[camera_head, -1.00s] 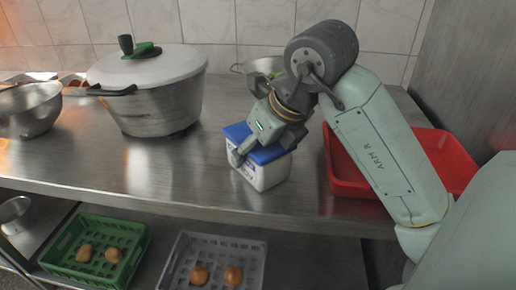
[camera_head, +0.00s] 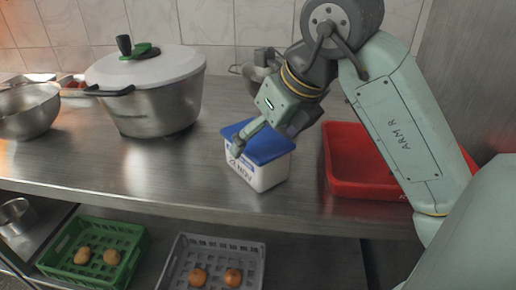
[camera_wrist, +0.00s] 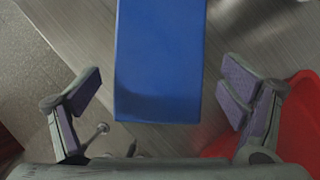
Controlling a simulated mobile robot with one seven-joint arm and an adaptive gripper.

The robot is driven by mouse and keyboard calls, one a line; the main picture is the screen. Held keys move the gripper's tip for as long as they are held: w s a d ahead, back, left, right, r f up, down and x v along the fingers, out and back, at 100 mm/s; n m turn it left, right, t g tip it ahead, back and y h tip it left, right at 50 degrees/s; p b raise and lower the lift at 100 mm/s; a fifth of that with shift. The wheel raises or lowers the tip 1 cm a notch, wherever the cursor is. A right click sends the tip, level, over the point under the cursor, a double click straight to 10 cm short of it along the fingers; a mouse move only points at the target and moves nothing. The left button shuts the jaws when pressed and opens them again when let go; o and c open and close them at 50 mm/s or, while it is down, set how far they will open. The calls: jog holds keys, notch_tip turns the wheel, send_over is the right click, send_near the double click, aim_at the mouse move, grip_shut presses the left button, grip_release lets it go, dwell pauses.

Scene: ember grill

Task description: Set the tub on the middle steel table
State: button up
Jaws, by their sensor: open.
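The tub (camera_head: 258,174) is white with a blue lid and a printed label on its front. It stands upright on the steel table (camera_head: 110,182), near the front edge, between the big pot and the red tray. My gripper (camera_head: 266,132) is above and just behind the tub in the head view, with one finger in front of the lid's left part. In the wrist view the blue lid (camera_wrist: 160,62) lies between and beyond the two spread fingers of my gripper (camera_wrist: 164,98), with a gap on each side. The gripper is open and empty.
A large lidded pot (camera_head: 150,100) and a steel bowl (camera_head: 30,110) stand to the left. A red tray (camera_head: 350,180) is close on the right. Below are a green crate (camera_head: 128,238) and a grey crate (camera_head: 225,243) with round items. The table front left of the tub is clear.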

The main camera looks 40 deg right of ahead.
jog(key=v, duration=0.7)
jog(key=shift+s+r, duration=0.15)
jog(key=shift+r, duration=0.05)
jog(key=shift+a+f, duration=0.1)
jog(key=shift+a, duration=0.05)
